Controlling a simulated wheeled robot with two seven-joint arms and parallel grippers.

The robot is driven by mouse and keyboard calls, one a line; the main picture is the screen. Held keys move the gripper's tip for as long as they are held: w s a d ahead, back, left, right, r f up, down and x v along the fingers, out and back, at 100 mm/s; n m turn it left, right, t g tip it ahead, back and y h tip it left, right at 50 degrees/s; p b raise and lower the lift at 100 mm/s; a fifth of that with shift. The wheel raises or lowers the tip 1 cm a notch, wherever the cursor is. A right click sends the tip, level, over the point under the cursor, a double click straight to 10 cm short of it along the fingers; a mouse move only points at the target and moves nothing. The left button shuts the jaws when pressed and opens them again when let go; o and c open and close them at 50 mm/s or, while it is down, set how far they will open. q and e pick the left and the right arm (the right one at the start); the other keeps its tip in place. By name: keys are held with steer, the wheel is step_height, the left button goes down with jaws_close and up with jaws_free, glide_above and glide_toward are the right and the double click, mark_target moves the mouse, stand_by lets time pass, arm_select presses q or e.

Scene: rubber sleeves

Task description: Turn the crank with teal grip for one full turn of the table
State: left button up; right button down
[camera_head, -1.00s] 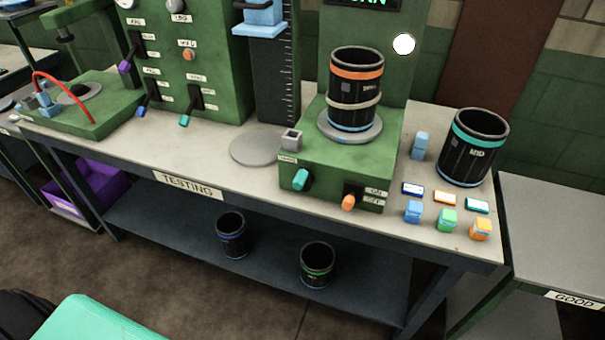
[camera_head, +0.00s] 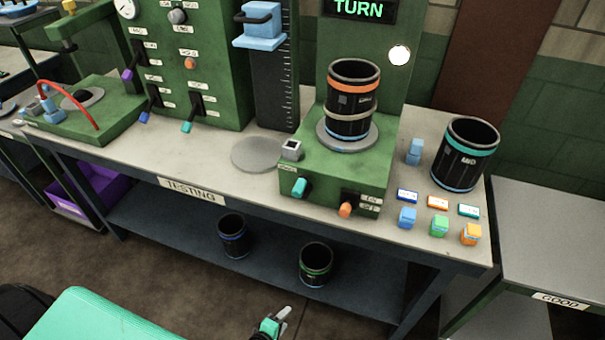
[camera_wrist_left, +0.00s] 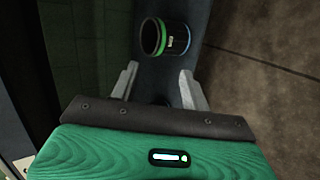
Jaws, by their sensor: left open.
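The crank with teal grip (camera_head: 300,187) is on the front left of a green machine box (camera_head: 330,168) on the bench. A turntable (camera_head: 347,135) on top of the box bears an upright black sleeve (camera_head: 352,98) with an orange band. My left gripper (camera_head: 284,314) shows at the bottom edge of the head view, in front of the bench and well below the crank, apart from it. In the left wrist view its two fingers (camera_wrist_left: 158,88) are spread and empty. The crank does not show in the wrist view. My right gripper is not in view.
An orange-gripped switch (camera_head: 346,209) sits right of the crank. Several small blocks and a MID sleeve (camera_head: 466,154) stand on the bench's right. Two sleeves, one green-banded (camera_head: 315,264), are on the lower shelf (camera_head: 270,265). A TURN display (camera_head: 359,9) is lit above the machine.

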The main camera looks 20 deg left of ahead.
arm_select(q)
steer(key=w+r+n+t+p, duration=0.15)
steer(key=w+r+n, duration=0.3)
steer(key=r, duration=0.65)
steer(key=w+r+n+t+p, duration=0.1)
steer(key=w+r+n+t, duration=0.2)
steer(key=r+n, duration=0.55)
steer(key=n+t+y+p, duration=0.2)
steer(key=n, duration=0.6)
glide_toward(303, 182)
steer(key=w+p, duration=0.1)
steer(key=w, duration=0.2)
steer(key=w+f+p, duration=0.1)
steer(key=w, duration=0.3)
steer(key=w+p, duration=0.1)
steer(key=w, duration=0.3)
steer(key=shift+a+f, duration=0.2)
steer(key=shift+f, duration=0.1)
steer(key=c, duration=1)
